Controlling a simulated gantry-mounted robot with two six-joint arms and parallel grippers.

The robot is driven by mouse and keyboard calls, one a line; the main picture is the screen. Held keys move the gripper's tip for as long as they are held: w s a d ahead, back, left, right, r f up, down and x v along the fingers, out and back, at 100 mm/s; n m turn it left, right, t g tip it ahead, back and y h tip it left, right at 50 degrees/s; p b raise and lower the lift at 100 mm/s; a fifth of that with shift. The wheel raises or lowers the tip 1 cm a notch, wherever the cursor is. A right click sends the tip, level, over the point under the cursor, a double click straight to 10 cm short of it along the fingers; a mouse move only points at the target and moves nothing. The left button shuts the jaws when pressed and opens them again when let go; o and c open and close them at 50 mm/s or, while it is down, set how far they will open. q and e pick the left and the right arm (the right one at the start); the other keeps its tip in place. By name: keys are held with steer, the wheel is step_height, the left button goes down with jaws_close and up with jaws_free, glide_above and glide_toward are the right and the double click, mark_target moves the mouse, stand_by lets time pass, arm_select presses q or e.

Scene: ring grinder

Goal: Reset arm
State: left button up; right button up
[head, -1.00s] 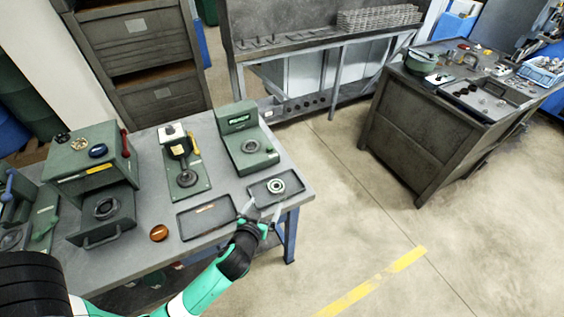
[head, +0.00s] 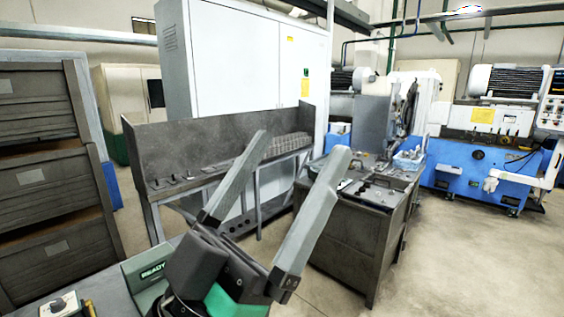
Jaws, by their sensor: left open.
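My left gripper (head: 282,178) is raised close to the camera in the head view, at the lower middle. Its two long grey fingers point up and to the right, spread wide apart, with nothing between them. My right gripper is not in view. The rings and trays on the work table are outside the picture now.
A corner of the work table with a green device marked READY (head: 150,272) shows at the lower left. Behind stand a grey rack bench (head: 160,150), a dark metal cabinet table (head: 345,240) and drawers (head: 40,180). Blue and white machines (head: 470,160) stand at the far right.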

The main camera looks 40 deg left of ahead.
arm_select(q)
steer(key=shift+s+d+r+m+h, duration=0.25)
steer(key=shift+s+r+m+h, duration=0.05)
steer(key=shift+s+r+h, duration=0.25)
steer(key=shift+w+r, duration=0.1)
step_height(320, 180, up, 26)
steer(key=p, duration=2.6)
